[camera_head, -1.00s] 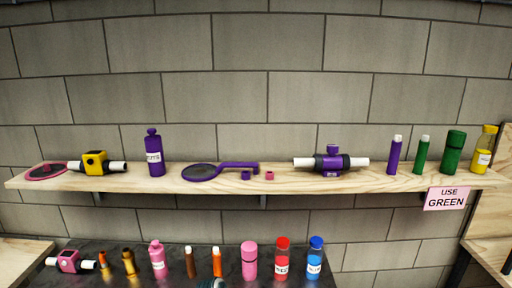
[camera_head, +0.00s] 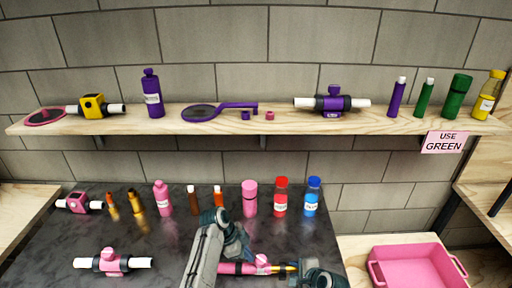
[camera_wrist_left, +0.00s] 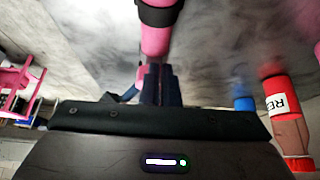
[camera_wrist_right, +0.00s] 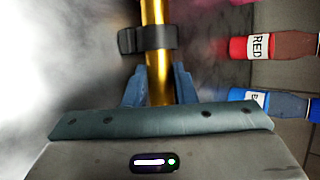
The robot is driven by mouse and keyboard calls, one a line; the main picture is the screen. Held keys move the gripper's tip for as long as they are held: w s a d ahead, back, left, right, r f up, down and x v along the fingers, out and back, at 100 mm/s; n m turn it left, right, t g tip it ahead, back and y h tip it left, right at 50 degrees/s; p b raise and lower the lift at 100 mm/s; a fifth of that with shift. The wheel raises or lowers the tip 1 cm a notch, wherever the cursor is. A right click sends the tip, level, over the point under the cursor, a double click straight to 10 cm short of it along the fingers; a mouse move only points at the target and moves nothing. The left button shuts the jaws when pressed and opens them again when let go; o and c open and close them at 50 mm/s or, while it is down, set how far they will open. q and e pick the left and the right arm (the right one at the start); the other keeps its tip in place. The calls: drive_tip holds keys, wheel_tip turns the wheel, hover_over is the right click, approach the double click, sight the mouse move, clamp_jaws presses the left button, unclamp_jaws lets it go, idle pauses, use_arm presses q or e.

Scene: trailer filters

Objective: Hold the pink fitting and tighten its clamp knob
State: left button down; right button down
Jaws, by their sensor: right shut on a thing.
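A pink fitting (camera_head: 110,262) with a knob on top and white pipe ends lies on the dark table at the front left. A longer pink piece (camera_head: 235,268) with a dark band and a rounded pink knob (camera_head: 262,262) is between my grippers, in line with a gold rod (camera_head: 285,267). My right gripper (camera_wrist_right: 157,85) is shut on the gold rod, just behind a black band around it. My left gripper (camera_wrist_left: 161,80) has its fingers together at the end of a pink part (camera_wrist_left: 155,38). Whether they touch it is unclear. My arm hides part of the pink piece.
Several bottles and tubes stand behind my grippers, including a red bottle (camera_head: 281,197) and a blue bottle (camera_head: 313,196). Another pink fitting (camera_head: 75,203) is at the back left. A pink tray (camera_head: 415,265) stands right. A shelf (camera_head: 300,118) holds similar parts.

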use_arm(q)
drive_tip(key=shift+w+d, duration=0.25)
drive_tip(key=shift+w, duration=0.05)
use_arm(e)
drive_tip(key=shift+a, duration=0.1)
idle(0.4)
use_arm(q)
drive_tip(key=shift+w+a+r, duration=0.1)
drive_tip(key=shift+w+a, duration=0.05)
drive_tip(key=shift+a, duration=0.25)
wheel_tip(320, 180, up, 6)
drive_tip(key=shift+a+f, duration=0.1)
idle(0.4)
drive_tip(key=shift+s+f, duration=0.55)
drive_tip(key=shift+f, duration=0.45)
drive_tip(key=shift+s+f, duration=0.5)
drive_tip(key=shift+f, duration=0.5)
drive_tip(key=shift+s+f, duration=0.55)
drive_tip(key=shift+f, duration=0.45)
